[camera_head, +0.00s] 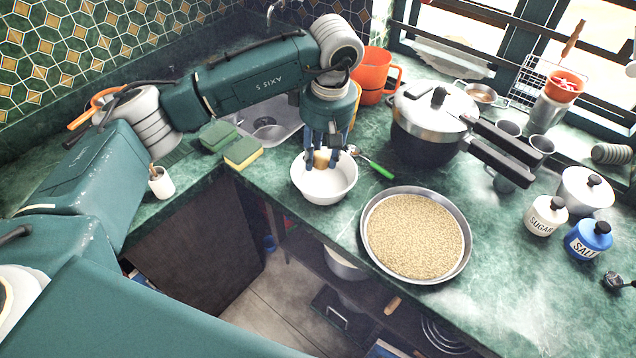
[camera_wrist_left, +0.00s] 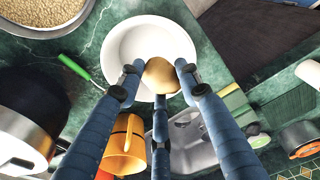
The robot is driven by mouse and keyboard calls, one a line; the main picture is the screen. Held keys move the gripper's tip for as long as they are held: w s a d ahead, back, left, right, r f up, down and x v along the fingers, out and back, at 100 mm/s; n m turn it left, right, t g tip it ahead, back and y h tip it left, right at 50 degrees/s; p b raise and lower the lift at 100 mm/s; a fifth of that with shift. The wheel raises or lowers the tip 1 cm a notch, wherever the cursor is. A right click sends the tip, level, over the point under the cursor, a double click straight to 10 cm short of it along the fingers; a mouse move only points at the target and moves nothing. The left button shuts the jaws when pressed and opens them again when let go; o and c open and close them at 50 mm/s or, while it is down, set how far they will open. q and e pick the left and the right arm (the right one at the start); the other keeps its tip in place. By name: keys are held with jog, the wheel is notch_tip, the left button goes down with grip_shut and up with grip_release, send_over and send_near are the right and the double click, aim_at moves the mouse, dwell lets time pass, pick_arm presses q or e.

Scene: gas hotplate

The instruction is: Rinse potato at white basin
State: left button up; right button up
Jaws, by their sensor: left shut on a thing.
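The potato (camera_head: 321,159) is a tan, rounded lump held between the fingers of my left gripper (camera_head: 322,160). The left wrist view shows the potato (camera_wrist_left: 162,76) at the fingertips, with the fingers of the left gripper (camera_wrist_left: 160,82) around it. The white basin (camera_head: 318,188) stands on the counter near its front edge. It shows directly behind the potato in the left wrist view (camera_wrist_left: 128,45). The potato is over the basin opening; whether it touches the inside I cannot tell. My right gripper is not in view.
A pan of grain (camera_head: 464,262) stands right of the basin, with a green-handled spoon (camera_head: 377,167) nearby. A pressure cooker (camera_head: 430,118) and orange mug (camera_head: 372,78) stand behind. Sponges (camera_head: 243,153) and the sink (camera_head: 268,124) are left. The counter's front edge is close to the basin.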

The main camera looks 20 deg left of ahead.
aim_at(319, 153)
pick_arm(q)
jog(key=shift+r, duration=0.1)
dwell(0.4)
jog(key=shift+r+p, duration=0.85)
jog(key=shift+r, duration=1.1)
